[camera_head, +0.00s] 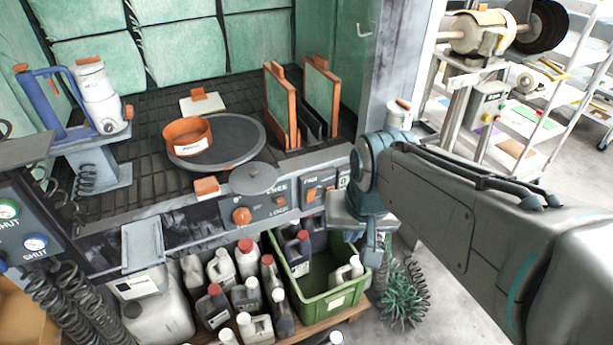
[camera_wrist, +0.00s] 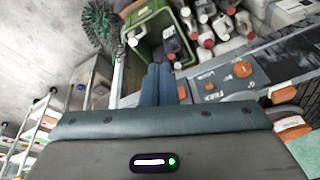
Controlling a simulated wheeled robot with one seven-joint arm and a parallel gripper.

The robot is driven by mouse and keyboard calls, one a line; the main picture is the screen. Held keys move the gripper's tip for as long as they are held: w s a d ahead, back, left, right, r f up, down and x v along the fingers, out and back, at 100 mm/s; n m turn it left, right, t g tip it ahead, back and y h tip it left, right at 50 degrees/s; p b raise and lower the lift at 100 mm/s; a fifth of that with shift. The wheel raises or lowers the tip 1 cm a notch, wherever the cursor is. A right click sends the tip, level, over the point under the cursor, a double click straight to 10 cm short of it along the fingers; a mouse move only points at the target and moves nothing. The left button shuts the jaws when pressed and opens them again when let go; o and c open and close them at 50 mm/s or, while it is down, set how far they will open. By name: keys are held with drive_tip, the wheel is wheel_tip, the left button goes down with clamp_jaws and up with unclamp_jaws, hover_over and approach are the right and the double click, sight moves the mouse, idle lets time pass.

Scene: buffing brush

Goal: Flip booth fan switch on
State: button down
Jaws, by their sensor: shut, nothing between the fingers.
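The booth's front control panel (camera_head: 262,207) has a section labelled FAN (camera_head: 318,188) toward its right end, with a small orange switch (camera_head: 311,195). Its on or off position is too small to tell. My gripper (camera_head: 371,256) hangs just right of and in front of this section, pointing down, and appears apart from it. In the wrist view my gripper (camera_wrist: 158,72) shows two blue fingers together, with nothing between them. The panel (camera_wrist: 225,80) with its orange controls lies just right of the fingers there. My wrist hides the panel's right end in the head view.
A green bin (camera_head: 317,304) with bottles stands below the panel, beside several grey bottles (camera_head: 248,293). A large orange knob (camera_head: 242,216) sits left on the panel. An orange ring (camera_head: 187,136) rests on the turntable (camera_head: 246,133). A green brush (camera_head: 402,297) is on the floor.

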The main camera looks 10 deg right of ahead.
sight(316, 194)
drive_tip(key=w+f+m+b, duration=0.3)
drive_tip(key=w+m, duration=0.3)
drive_tip(key=w, duration=0.2)
drive_tip(key=w+d+f+m+t+y+b, duration=0.1)
drive_tip(key=w+f+m+b, duration=0.2)
drive_tip(key=w+m+b, duration=0.3)
drive_tip(key=shift+w+f+m+t, duration=0.25)
drive_tip(key=shift+w+m, duration=0.25)
drive_tip(key=shift+w, duration=0.9)
drive_tip(key=shift+w+a+f+b, duration=0.2)
drive_tip(key=shift+w+a+f, duration=0.15)
drive_tip(key=shift+w+f, duration=1)
drive_tip(key=shift+w+a+f+b, duration=0.2)
drive_tip(key=shift+w+a+f, duration=0.15)
drive_tip(key=shift+w+f, duration=1.05)
drive_tip(key=shift+w+a+f+b, duration=0.2)
drive_tip(key=shift+w+a+f, duration=0.15)
drive_tip(key=shift+w+f, duration=1)
drive_tip(key=shift+s+f, duration=0.15)
drive_tip(key=shift+a, duration=0.1)
